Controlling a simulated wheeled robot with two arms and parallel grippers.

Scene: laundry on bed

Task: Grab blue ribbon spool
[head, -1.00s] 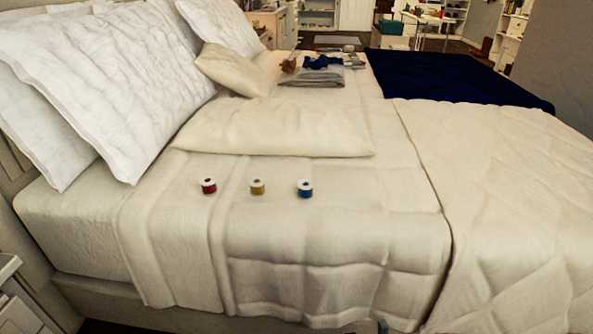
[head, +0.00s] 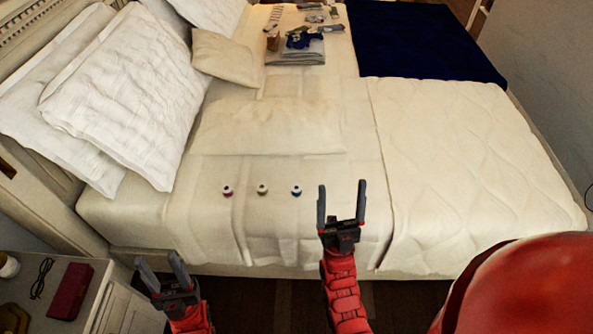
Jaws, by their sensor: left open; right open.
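The blue ribbon spool (head: 296,190) stands on the near part of the bed, rightmost of three spools in a row. A yellowish spool (head: 262,189) is in the middle and a red spool (head: 228,190) is on the left. My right gripper (head: 341,204) is open and empty, pointing toward the bed, a little to the right of the blue spool and apart from it. My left gripper (head: 161,268) is open and empty near the bed's front edge, at lower left, away from the spools.
A nightstand (head: 106,309) with a dark red box (head: 70,291) and glasses (head: 42,278) is at lower left. Large white pillows (head: 128,95) lie at the left. Folded clothes (head: 296,55) lie further back. The quilt (head: 470,160) at right is clear.

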